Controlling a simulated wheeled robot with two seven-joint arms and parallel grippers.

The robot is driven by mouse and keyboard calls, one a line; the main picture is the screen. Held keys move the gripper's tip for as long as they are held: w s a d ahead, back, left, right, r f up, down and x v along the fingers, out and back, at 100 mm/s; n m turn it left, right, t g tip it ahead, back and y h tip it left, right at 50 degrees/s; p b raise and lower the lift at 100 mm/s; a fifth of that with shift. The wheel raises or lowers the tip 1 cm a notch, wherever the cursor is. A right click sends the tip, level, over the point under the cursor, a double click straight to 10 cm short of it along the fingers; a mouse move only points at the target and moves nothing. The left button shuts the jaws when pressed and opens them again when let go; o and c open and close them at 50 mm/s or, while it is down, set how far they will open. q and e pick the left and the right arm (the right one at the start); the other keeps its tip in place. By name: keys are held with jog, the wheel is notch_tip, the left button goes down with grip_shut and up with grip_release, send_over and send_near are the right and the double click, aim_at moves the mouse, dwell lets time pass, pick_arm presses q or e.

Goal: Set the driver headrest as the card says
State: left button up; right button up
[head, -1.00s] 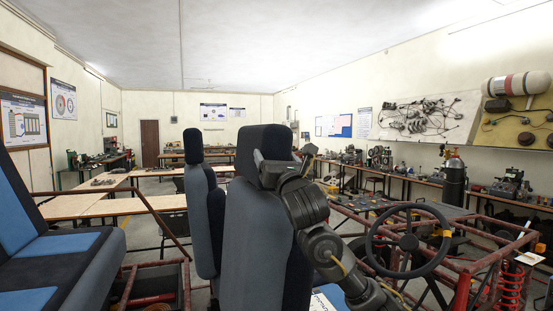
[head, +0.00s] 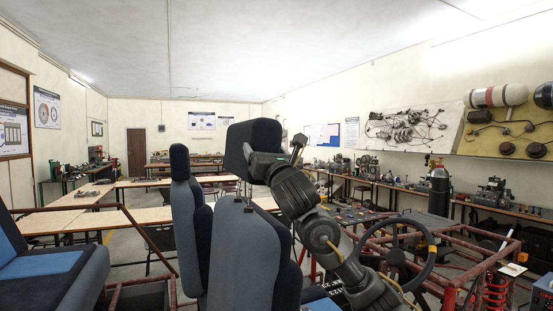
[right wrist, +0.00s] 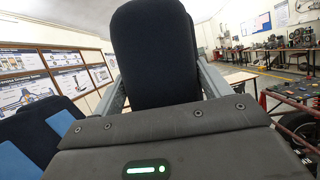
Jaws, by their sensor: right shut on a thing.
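The driver headrest (head: 252,140) is a dark padded block above the grey-blue driver seat back (head: 236,255). A gap with a thin post shows between its underside and the top of the seat back. My right gripper (head: 268,158) is shut on the headrest from the right side. In the right wrist view the headrest (right wrist: 155,50) stands upright between the two fingers, which touch its sides. No card can be read in these views. My left gripper is not in view.
A second seat with its own narrow headrest (head: 180,162) stands just left of the driver seat. A blue and black seat (head: 50,265) is at the lower left. The steering wheel (head: 398,255) and red tube frame (head: 470,260) lie to the right.

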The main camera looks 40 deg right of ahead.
jog(key=shift+a, duration=0.1)
jog(key=o, duration=1.4)
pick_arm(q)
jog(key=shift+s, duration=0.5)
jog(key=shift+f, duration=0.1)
pick_arm(e)
jog(key=shift+f, duration=0.1)
jog(key=shift+s+a+f+b, duration=0.1)
jog(key=shift+s+f+b, duration=0.1)
jog(key=shift+s+b, duration=0.15)
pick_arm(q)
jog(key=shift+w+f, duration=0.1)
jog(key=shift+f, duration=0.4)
pick_arm(e)
jog(key=v, duration=1)
